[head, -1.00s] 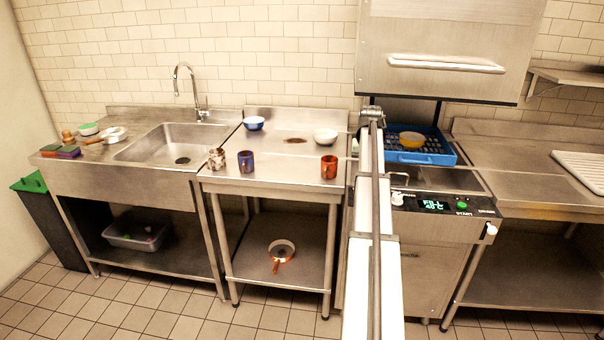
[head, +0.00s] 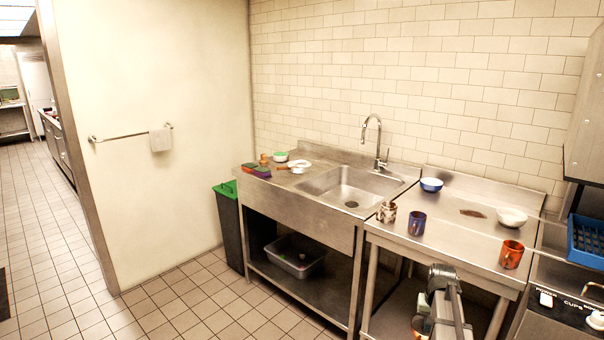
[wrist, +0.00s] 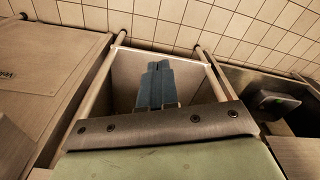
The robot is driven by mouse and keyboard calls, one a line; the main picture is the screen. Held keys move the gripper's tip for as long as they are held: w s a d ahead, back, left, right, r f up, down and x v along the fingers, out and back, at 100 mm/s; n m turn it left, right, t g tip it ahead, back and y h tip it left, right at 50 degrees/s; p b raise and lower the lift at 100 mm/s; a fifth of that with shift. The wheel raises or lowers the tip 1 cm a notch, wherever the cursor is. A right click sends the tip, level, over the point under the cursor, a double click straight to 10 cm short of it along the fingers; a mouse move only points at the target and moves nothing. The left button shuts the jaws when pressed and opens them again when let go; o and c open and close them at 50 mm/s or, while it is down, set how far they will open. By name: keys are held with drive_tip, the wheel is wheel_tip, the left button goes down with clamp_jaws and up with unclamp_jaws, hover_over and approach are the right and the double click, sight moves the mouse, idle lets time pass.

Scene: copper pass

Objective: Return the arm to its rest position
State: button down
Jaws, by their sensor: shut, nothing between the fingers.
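My gripper (wrist: 154,85) shows in the wrist view with its two blue-grey fingers together and nothing between them. Behind the fingers are a pale metal panel and long bars, and no object touches the fingertips. In the head view, part of my arm (head: 445,305) shows low in front of the middle steel table (head: 455,215); the fingers cannot be made out there.
The middle table holds a patterned mug (head: 387,212), a purple mug (head: 417,223), an orange mug (head: 511,254), a blue bowl (head: 431,185) and a white bowl (head: 511,217). A blue rack (head: 588,238) is at right. Floor (head: 185,300) at left is clear.

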drive_tip(key=s+a+f+n, duration=0.1)
drive_tip(key=s+a+f, duration=0.4)
drive_tip(key=a, duration=0.4)
drive_tip(key=s+a+f+n, duration=0.2)
drive_tip(key=s+a+f, duration=0.2)
drive_tip(key=a, duration=0.5)
drive_tip(key=s+a+f+n, duration=0.1)
drive_tip(key=s+a+f, duration=0.4)
drive_tip(key=a, duration=0.4)
drive_tip(key=s+f+g, duration=0.3)
drive_tip(key=s+f, duration=0.7)
drive_tip(key=s, duration=0.4)
drive_tip(key=s+f+g, duration=0.4)
drive_tip(key=s+f, duration=0.6)
drive_tip(key=s, duration=0.5)
drive_tip(key=shift+s+d+g, duration=0.15)
drive_tip(key=shift+d+g, duration=0.15)
drive_tip(key=shift+d, duration=0.15)
